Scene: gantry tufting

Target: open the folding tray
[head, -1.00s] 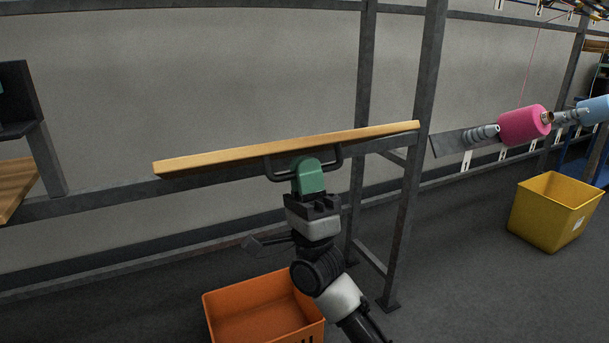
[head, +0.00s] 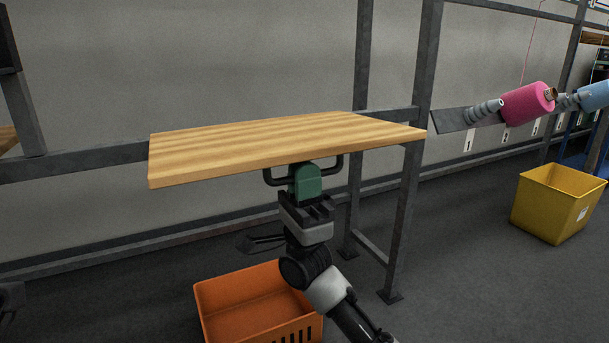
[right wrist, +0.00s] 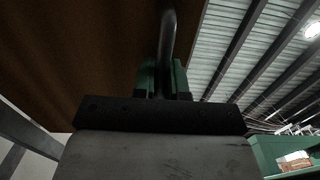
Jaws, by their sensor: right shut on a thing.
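The folding tray (head: 270,140) is a striped wooden board on the dark metal frame in the head view. It sticks out from the frame's rail and its top face shows, sloping slightly. A dark bar handle (head: 275,178) hangs under its front edge. My right gripper (head: 307,183), with green fingers, is shut on this handle from below. In the right wrist view the green fingers (right wrist: 163,80) close around the bar (right wrist: 168,35), with the brown underside of the tray (right wrist: 80,50) above. The tray's hinge is hidden.
An orange crate (head: 240,282) stands on the floor below the tray. A yellow bin (head: 555,205) is at the right. A pink yarn cone (head: 528,104) and a blue one (head: 595,97) are at the upper right. A frame post (head: 412,190) stands by the tray's right end.

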